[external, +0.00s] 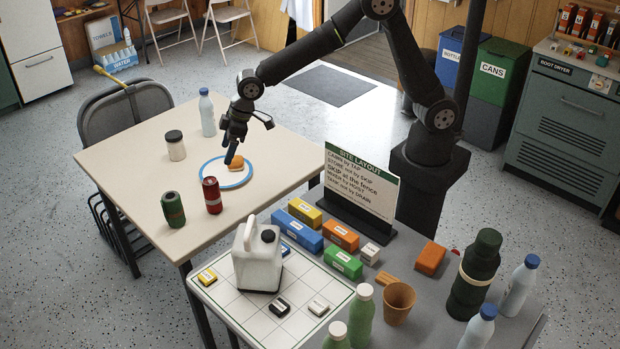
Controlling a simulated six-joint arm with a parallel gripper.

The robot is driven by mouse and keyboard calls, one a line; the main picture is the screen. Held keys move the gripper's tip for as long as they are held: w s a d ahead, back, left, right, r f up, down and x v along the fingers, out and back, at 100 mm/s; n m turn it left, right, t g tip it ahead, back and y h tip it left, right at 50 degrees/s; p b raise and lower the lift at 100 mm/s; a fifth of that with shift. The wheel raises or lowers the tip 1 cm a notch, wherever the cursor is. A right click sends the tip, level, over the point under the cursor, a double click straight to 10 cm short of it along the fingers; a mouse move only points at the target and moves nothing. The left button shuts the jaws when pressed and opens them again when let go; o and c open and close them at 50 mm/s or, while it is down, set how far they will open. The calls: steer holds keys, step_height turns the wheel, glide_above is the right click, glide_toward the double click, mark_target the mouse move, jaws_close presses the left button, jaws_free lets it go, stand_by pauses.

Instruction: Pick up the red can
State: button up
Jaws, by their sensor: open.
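The red can (212,195) stands upright on the pale table, near its right front side. My gripper (245,150) is open and points down above the blue-rimmed plate (222,184), behind and to the right of the red can. One of its fingers reaches down close to an orange-brown item (236,162) on the plate. I cannot tell whether they touch. The gripper is apart from the red can, and nothing shows held in it.
A dark green can (173,210) stands left of the red can. A lidded jar (175,146) and a white bottle (207,113) stand farther back. A jug (258,258), blocks and bottles crowd the nearer surface. The table's left part is clear.

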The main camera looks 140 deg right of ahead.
glide_toward(212, 192)
steer(key=d+f, duration=0.3)
steer(key=f, duration=0.3)
steer(key=shift+x, duration=2.8)
steer(key=shift+d, duration=0.1)
steer(key=c, duration=1.1)
